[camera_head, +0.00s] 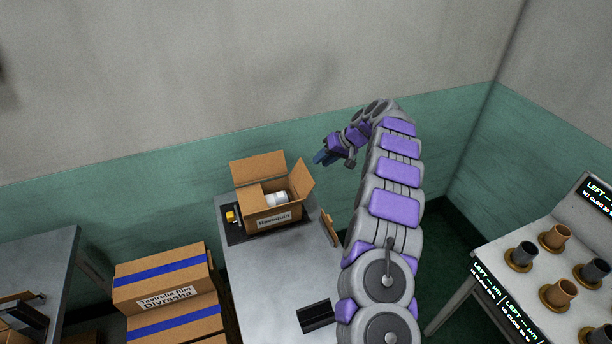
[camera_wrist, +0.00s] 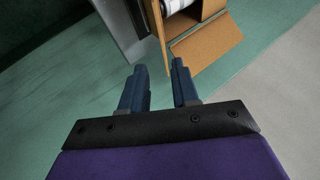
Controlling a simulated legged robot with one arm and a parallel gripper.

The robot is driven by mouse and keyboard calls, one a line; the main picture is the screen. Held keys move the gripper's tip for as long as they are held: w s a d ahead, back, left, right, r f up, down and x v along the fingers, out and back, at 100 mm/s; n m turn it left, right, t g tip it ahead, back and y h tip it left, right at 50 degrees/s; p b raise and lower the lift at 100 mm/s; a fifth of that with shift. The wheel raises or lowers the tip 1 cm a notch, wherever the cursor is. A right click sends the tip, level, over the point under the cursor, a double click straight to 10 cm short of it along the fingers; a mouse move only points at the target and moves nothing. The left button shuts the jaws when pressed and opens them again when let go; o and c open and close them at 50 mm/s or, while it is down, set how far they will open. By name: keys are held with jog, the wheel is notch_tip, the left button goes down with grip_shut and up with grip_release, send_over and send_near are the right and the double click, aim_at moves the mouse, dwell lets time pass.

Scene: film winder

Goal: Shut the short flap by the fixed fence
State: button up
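An open cardboard box (camera_head: 274,218) stands at the far end of a grey table, with a white roll (camera_head: 277,199) inside. Its large back flap (camera_head: 258,167) stands up. A short flap (camera_head: 301,180) on the right side sticks up and outward; a flap also shows spread out in the wrist view (camera_wrist: 207,43). The left side looks folded inward. My gripper (camera_head: 325,157) is above and to the right of the box, apart from it. In the wrist view my gripper (camera_wrist: 159,85) has its blue fingers apart with nothing between them. I cannot tell clearly which part is the fence.
A dark device with a yellow part (camera_head: 232,216) sits left of the box. A brown piece (camera_head: 329,228) is at the table's right edge, and a black block (camera_head: 316,316) is nearer. Blue-striped cartons (camera_head: 168,278) stand left; a rack of spools (camera_head: 554,237) stands right. The table's middle (camera_head: 275,268) is clear.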

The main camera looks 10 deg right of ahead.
aim_at(303, 173)
jog(key=b+x, duration=0.1)
jog(key=x, duration=0.9)
jog(key=shift+w+f, duration=0.1)
jog(key=shift+f, duration=0.15)
jog(key=shift+a+f, duration=0.1)
jog(key=shift+a, duration=0.6)
jog(key=shift+c, duration=0.6)
jog(key=shift+w+d, duration=0.1)
jog(key=shift+d, duration=0.25)
grip_shut()
jog(key=shift+a, duration=0.1)
